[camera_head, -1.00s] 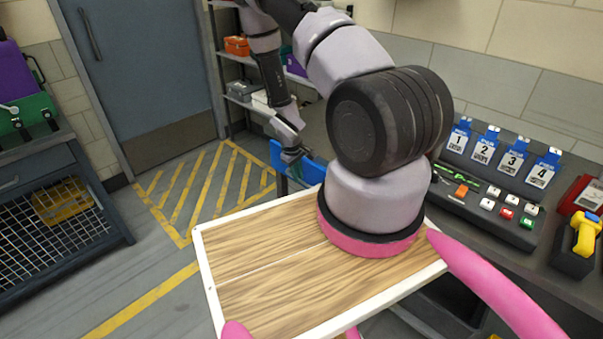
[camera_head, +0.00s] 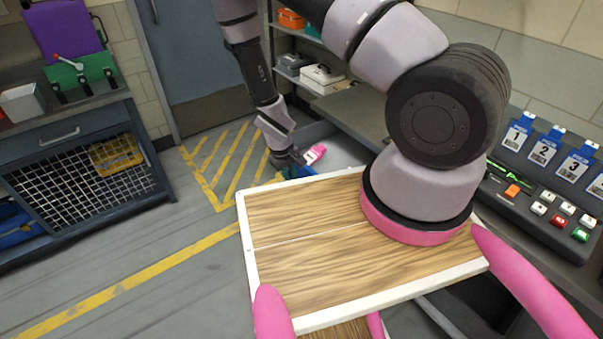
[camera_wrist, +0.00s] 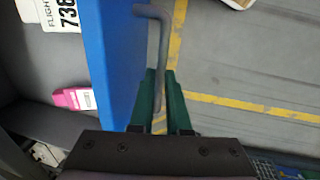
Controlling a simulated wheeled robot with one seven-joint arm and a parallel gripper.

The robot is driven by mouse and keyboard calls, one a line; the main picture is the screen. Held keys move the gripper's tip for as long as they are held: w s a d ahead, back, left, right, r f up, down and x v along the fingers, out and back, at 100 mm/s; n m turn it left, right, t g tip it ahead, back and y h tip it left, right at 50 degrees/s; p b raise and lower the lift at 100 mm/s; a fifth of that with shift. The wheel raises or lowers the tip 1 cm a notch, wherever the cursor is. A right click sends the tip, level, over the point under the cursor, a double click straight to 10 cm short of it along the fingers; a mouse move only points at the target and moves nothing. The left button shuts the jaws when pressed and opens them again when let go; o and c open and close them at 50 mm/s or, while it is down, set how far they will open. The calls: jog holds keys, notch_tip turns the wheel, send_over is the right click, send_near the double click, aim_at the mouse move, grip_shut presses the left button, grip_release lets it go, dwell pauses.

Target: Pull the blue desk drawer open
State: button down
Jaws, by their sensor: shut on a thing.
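The blue drawer front (camera_wrist: 108,60) runs along the left side of the wrist view, with a grey bar handle (camera_wrist: 165,45) on its outer face. My gripper (camera_wrist: 161,90) has its green fingers shut on the handle. The drawer stands open: its grey inside shows in the wrist view and in the head view (camera_head: 341,157). A pink item with a white label (camera_wrist: 74,98) and a white tag printed "FLIGHT 738" (camera_wrist: 62,14) lie inside.
The desk top with a button panel (camera_head: 550,200) and numbered tags (camera_head: 543,148) is at the right. A workbench with a mesh front (camera_head: 75,170) stands at the left. Yellow-striped floor (camera_head: 225,160) lies between, clear. Shelves (camera_head: 310,70) stand behind.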

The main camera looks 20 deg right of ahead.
jog(key=shift+s+a, duration=0.2)
jog(key=shift+a, duration=0.25)
jog(key=c, duration=0.9)
grip_release()
jog(key=r, duration=0.3)
jog(key=a+r, duration=0.1)
jog(key=r, duration=0.3)
jog(key=a+r, duration=0.1)
jog(key=r, duration=0.2)
jog(key=shift+s+r, duration=0.3)
jog(key=shift+s, duration=0.05)
